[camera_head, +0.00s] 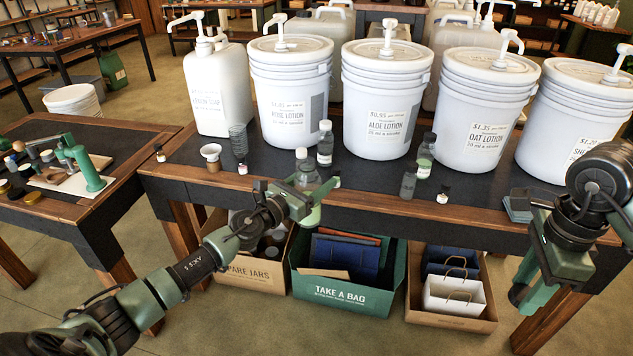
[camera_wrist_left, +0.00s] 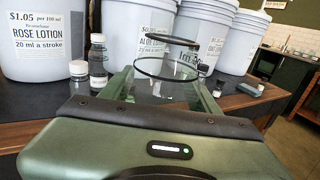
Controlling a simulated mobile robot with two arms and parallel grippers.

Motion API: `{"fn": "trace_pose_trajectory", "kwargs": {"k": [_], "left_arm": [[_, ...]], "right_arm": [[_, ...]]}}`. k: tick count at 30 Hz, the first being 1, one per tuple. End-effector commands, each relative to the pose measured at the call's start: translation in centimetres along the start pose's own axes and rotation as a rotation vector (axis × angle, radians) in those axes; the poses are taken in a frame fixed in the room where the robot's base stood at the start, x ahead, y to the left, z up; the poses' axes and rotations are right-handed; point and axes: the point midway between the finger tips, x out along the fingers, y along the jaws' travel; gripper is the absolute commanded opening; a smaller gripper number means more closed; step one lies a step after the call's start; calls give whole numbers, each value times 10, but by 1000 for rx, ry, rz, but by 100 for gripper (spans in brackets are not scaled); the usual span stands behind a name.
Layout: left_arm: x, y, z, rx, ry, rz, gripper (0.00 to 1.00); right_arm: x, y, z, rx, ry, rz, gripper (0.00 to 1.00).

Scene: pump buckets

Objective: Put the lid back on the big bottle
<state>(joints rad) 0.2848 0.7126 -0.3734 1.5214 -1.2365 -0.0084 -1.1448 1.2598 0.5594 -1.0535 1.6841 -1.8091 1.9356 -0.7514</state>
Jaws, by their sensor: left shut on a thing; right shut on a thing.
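My left gripper (camera_head: 308,203) is shut on a clear bottle (camera_head: 308,178) at the front edge of the table. In the left wrist view the bottle (camera_wrist_left: 165,90) stands between the fingers, with dark ring-shaped edges at its top and no lid visible on it. My right gripper (camera_head: 530,285) points down beyond the table's front edge at the right; it is shut, but what it holds is not clear. A taller clear bottle with a white cap (camera_head: 325,143) stands behind the held one. Another white cap (camera_head: 301,153) shows just behind the held bottle. I cannot pick out a loose lid.
Several pump buckets (camera_head: 387,110) line the back of the table (camera_head: 270,155). Bins (camera_head: 343,285) sit below. A side table (camera_head: 60,205) with a green press (camera_head: 88,170) is at left.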

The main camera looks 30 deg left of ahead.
Motion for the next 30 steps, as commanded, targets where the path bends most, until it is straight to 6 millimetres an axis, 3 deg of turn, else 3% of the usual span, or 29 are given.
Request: {"fn": "trace_pose_trajectory", "kwargs": {"k": [3, 4, 9, 10, 19, 22, 26, 30], "left_arm": [[0, 0, 1, 1, -2, 1, 5], [0, 0, 1, 1, -2, 1, 53], [0, 0, 1, 1, -2, 0, 6], [0, 0, 1, 1, -2, 0, 0], [0, -1, 0, 0, -2, 0, 0], [-6, -12, -5, -2, 0, -6, 0], [-28, -47, -22, -5, 4, -19, 0], [-76, -107, -39, -11, 6, -22, 0]], "right_arm": [[0, 0, 0, 0, 0, 0, 1], [0, 0, 0, 0, 0, 0, 1], [0, 0, 0, 0, 0, 0, 1], [0, 0, 0, 0, 0, 0, 1], [0, 0, 0, -3, 0, 0, 1], [0, 3, -1, -35, 2, -2, 1], [3, 14, -4, -162, 7, -9, 1], [7, 37, -9, -410, 16, -16, 1]]}}
